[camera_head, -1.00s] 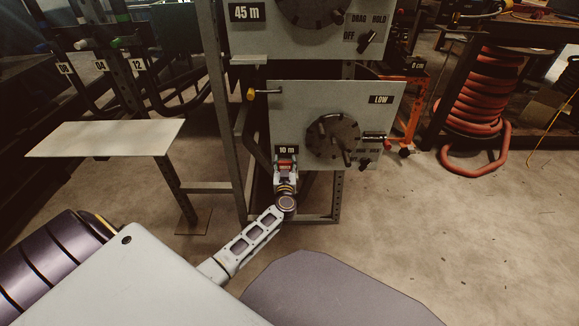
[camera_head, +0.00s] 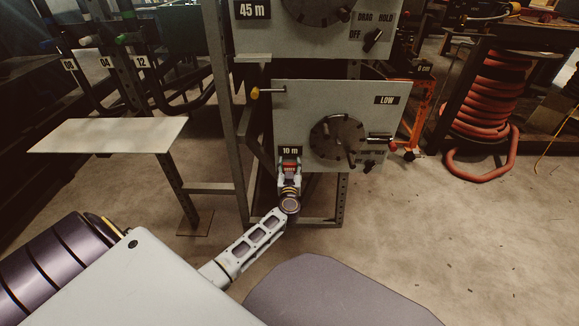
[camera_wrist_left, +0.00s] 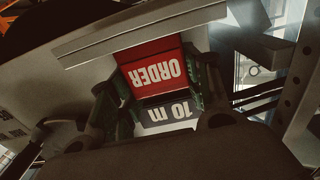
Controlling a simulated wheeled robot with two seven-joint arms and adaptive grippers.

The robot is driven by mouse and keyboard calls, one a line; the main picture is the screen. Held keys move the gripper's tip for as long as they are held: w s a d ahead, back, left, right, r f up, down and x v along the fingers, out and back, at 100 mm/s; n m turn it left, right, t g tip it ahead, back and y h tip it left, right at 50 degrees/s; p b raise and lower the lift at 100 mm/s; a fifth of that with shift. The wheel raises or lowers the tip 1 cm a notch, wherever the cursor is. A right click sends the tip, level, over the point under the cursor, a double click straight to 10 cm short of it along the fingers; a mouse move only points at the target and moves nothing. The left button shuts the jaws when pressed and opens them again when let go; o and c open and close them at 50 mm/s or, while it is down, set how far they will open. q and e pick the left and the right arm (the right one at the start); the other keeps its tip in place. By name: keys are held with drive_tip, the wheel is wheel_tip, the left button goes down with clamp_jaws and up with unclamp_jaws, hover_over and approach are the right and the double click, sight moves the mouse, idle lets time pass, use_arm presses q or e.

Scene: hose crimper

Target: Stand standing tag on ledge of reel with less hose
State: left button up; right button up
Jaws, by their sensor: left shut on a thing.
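The red tag marked ORDER (camera_wrist_left: 157,75) is between the fingers of my left gripper (camera_wrist_left: 156,88), which is shut on it. In the head view my left gripper (camera_head: 289,167) is just below the 10 m label (camera_head: 290,151), at the lower left corner of the lower reel panel (camera_head: 295,98). The wrist view shows a pale ledge (camera_wrist_left: 100,36) close to the tag; whether they touch is unclear. The upper reel panel (camera_head: 310,42) carries a 45 m label (camera_head: 253,10) and its own ledge (camera_head: 253,58), which looks empty. My right gripper is not in view.
A pale side table (camera_head: 105,134) stands to the left. A red hose coil (camera_head: 490,95) stands at right. The floor right of the rack is open.

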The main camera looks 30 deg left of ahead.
use_arm(q)
drive_tip(key=shift+f, duration=0.15)
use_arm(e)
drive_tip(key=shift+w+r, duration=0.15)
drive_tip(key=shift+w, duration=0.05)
use_arm(q)
drive_tip(key=o, duration=0.9)
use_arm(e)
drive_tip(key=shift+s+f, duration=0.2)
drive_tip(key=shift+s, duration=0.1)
use_arm(q)
drive_tip(key=shift+p+v, duration=0.45)
drive_tip(key=shift+v, duration=0.4)
drive_tip(key=p+v, duration=0.3)
drive_tip(key=v, duration=0.7)
drive_tip(key=shift+s+p, duration=0.15)
drive_tip(key=shift+p, duration=0.2)
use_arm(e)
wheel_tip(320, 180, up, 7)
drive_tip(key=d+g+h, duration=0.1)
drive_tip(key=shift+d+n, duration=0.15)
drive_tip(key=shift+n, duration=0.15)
